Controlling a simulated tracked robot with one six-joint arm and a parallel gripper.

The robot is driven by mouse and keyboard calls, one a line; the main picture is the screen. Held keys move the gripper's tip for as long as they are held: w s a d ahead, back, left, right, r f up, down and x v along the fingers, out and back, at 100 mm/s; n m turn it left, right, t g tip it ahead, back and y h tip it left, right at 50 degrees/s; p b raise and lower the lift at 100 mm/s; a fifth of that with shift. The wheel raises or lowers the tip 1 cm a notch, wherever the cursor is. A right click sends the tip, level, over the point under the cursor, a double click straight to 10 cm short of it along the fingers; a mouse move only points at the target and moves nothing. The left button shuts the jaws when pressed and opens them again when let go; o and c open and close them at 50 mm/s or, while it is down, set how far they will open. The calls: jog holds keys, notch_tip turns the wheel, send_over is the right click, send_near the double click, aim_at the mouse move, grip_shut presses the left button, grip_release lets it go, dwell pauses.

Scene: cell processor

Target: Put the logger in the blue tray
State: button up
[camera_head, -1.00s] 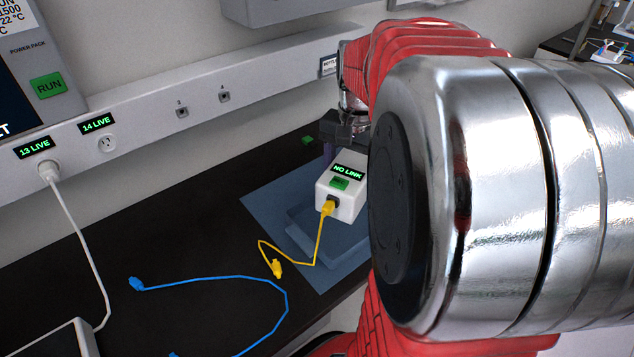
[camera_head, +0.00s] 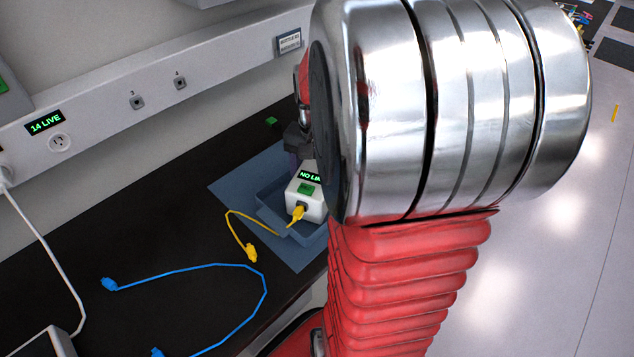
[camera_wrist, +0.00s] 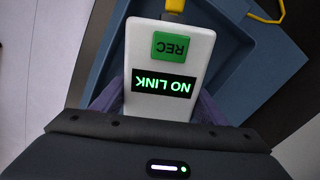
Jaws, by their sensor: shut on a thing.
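The logger (camera_head: 306,203) is a white box with a green button and a "NO LINK" display. A yellow cable (camera_head: 238,224) is plugged into its front face and trails left. My gripper (camera_head: 297,160) is shut on the logger, mostly hidden behind my arm. In the wrist view the logger (camera_wrist: 170,113) sits between purple fingers, with its "REC" button facing the camera. The blue tray (camera_head: 269,206) lies beneath and around the logger; its wall also shows in the wrist view (camera_wrist: 283,70). I cannot tell whether the logger touches the tray floor.
A blue mat (camera_head: 228,187) lies under the tray on the black bench (camera_head: 180,235). A loose blue cable (camera_head: 205,267) lies at front left. A wall rail (camera_head: 205,75) with sockets runs behind. My arm covers the right of the bench.

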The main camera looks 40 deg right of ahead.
jog(key=shift+f, duration=0.25)
jog(key=o, duration=1.7)
jog(key=shift+c, duration=0.2)
jog(key=shift+r, duration=0.15)
notch_tip(320, 180, up, 12)
jog(key=shift+a, duration=0.1)
jog(key=s+a+n+t, duration=0.2)
jog(key=a+n, duration=0.4)
jog(key=a, duration=0.5)
jog(key=s+a+n+t, duration=0.2)
jog(key=a+n, duration=0.5)
jog(key=a, duration=0.5)
jog(key=shift+f+t, duration=0.2)
jog(key=shift+t, duration=0.6)
